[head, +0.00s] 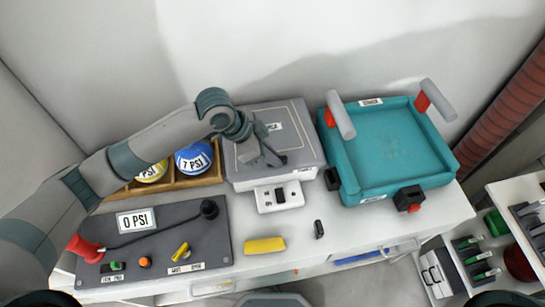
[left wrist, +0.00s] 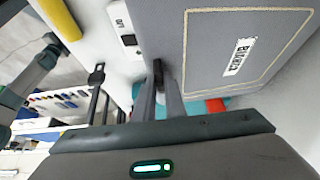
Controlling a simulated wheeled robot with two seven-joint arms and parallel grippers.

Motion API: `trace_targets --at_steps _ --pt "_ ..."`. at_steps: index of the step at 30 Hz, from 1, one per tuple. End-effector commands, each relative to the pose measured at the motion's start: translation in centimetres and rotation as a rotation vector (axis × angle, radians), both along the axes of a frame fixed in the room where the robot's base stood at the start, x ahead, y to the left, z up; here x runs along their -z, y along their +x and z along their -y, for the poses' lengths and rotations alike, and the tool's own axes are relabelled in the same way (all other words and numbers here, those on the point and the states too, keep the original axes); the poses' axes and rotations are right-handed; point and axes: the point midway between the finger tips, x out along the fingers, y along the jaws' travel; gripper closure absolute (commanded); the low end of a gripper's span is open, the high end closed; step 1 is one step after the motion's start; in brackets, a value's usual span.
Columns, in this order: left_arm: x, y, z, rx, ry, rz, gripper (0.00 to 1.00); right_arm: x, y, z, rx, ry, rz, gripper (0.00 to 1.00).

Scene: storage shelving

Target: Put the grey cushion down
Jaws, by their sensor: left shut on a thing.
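My left gripper (head: 272,158) reaches in from the left over the grey box (head: 292,128) with the label and thin outline on its top. In the left wrist view its two fingers (left wrist: 160,90) are closed together on a small dark grey piece (left wrist: 158,70), apparently the grey cushion. Only a little of this piece shows, and the fingers hide the rest. It is close over the grey box's edge; I cannot tell whether it touches. The labelled grey top (left wrist: 205,50) fills the upper right of the left wrist view. My right gripper is not in view.
A teal tray (head: 448,165) with grey handles stands right. A dark pressure panel (head: 160,250) lies left. A yellow block (head: 264,245) and a small black piece (head: 318,229) lie at the table's front.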

Motion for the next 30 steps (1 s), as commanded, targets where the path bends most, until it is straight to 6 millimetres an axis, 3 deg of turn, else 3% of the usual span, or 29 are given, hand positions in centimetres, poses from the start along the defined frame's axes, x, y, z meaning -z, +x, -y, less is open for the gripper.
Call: trace_targets --at_steps 6,19,20,21,30 --pt "1.7 0.3 -0.1 0.000 0.000 0.001 1.00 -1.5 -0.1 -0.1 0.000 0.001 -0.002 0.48" --pt "2.3 0.4 -0.1 0.000 -0.001 0.002 1.00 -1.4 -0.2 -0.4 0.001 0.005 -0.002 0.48" --pt "2.3 0.4 -0.1 0.000 0.000 0.001 0.82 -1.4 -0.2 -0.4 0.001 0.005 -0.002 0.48" --pt "2.3 0.4 -0.1 0.000 0.000 0.001 0.73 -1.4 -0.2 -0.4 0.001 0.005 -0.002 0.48" --pt "2.3 0.4 -0.1 0.000 0.000 0.001 0.71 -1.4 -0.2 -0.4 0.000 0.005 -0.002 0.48"
